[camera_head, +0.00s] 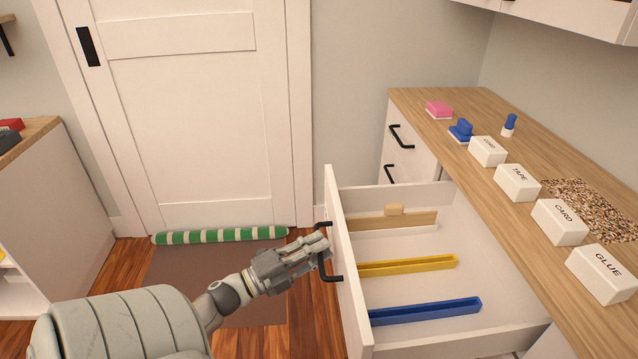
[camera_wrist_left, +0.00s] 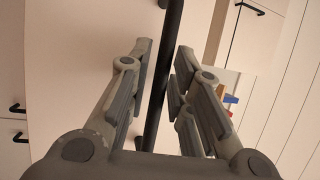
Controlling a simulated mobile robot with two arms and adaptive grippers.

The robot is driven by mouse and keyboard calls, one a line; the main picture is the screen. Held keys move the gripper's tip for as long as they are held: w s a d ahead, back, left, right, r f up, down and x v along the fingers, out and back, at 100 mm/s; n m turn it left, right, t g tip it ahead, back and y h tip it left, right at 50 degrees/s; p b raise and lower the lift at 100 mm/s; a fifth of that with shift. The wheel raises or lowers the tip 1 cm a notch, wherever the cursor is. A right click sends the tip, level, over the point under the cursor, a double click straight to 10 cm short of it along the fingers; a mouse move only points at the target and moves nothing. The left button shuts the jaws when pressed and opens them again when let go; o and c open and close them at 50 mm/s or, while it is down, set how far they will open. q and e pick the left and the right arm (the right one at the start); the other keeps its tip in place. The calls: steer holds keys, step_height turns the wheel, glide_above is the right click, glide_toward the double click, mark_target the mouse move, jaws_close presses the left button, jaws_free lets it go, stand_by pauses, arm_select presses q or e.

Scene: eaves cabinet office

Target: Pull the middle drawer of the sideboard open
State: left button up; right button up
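The wooden-topped sideboard (camera_head: 450,117) stands on the right. One white drawer (camera_head: 352,290) is pulled far out of it, its inside visible; I take it for the middle one. Its black bar handle (camera_head: 323,279) is on the front panel, facing left. My left gripper (camera_head: 322,252) is at this handle. In the left wrist view the handle bar (camera_wrist_left: 167,75) runs between the two parted fingers (camera_wrist_left: 158,95), nearer the right finger, with a gap to the left one. My right gripper is not in view.
The drawer holds a wooden piece (camera_head: 395,220), a yellow tray (camera_head: 410,266) and a blue tray (camera_head: 425,311). Labelled white boxes (camera_head: 516,183) and blue and pink items stand on the top. A green striped roll (camera_head: 220,235) lies by the door; floor left of the drawer is free.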

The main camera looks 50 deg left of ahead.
arm_select(q)
steer(key=v, duration=1.1)
steer(key=shift+s+a, duration=0.1)
